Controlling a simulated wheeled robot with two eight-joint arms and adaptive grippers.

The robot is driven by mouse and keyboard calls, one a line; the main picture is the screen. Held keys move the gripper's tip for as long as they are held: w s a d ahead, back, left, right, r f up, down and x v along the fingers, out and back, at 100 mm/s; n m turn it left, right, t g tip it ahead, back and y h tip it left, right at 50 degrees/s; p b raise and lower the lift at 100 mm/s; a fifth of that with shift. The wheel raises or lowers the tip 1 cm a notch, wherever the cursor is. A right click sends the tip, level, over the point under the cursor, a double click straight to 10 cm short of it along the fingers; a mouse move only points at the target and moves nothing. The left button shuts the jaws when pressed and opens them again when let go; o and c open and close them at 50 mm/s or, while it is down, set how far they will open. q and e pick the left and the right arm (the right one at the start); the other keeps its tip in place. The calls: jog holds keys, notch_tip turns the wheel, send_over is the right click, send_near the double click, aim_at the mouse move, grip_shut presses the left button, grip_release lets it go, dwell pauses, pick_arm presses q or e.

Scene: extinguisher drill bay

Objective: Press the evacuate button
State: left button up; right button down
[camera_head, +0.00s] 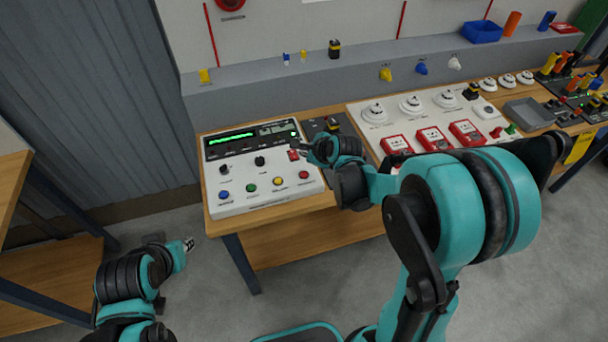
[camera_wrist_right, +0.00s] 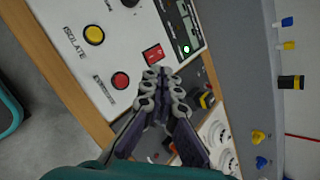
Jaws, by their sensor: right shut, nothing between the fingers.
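A white control panel (camera_head: 262,190) sits on the wooden bench. Its front row has blue, green, yellow and red round buttons. The red round button (camera_head: 303,175) is at the right end; it also shows in the wrist view (camera_wrist_right: 120,80), with a label too blurred to read. The yellow button (camera_wrist_right: 93,35) beside it is labelled ISOLATE. My right gripper (camera_head: 298,147) is shut and empty, over the panel's right side. In the wrist view its tips are close to a red rectangular switch (camera_wrist_right: 152,53), right of the round red button. My left gripper (camera_head: 188,244) hangs low, left of the bench; its jaws are unclear.
The panel has a green-lit display (camera_head: 232,137) and black knobs (camera_head: 259,161). Right of it, a white board holds red call points (camera_head: 432,139) and round detectors (camera_head: 411,104). A grey ledge (camera_head: 280,80) runs behind. The floor in front is clear.

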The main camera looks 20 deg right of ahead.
aim_at(305, 176)
jog(key=shift+f+b, duration=3.3)
jog(key=shift+f, duration=0.9)
jog(key=shift+f+b, duration=0.45)
